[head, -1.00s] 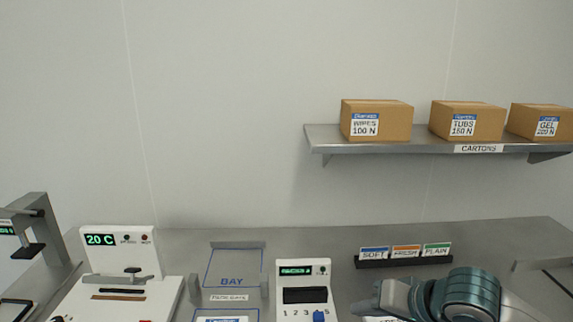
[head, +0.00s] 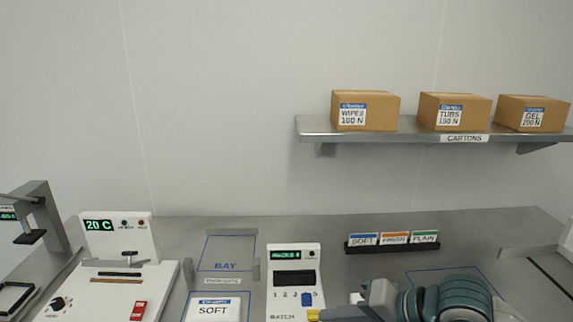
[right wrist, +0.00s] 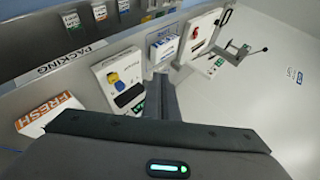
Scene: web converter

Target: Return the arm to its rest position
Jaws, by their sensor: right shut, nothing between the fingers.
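My right gripper (head: 330,314) is low in the head view, beside the batch device, with its arm coming in from the right. In the right wrist view its fingers (right wrist: 164,88) are together with nothing between them. They show in front of the white batch device (right wrist: 118,80), apart from any pack as far as I can see. My left arm and gripper are not in view.
The batch device (head: 293,257) stands left of my right gripper. A white SOFT pack (head: 213,309) lies in front of the bay (head: 226,250). A label rack (head: 392,246) is behind my arm. A shelf (head: 400,137) with cartons is above. A FRESH pack (right wrist: 45,108) shows in the wrist view.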

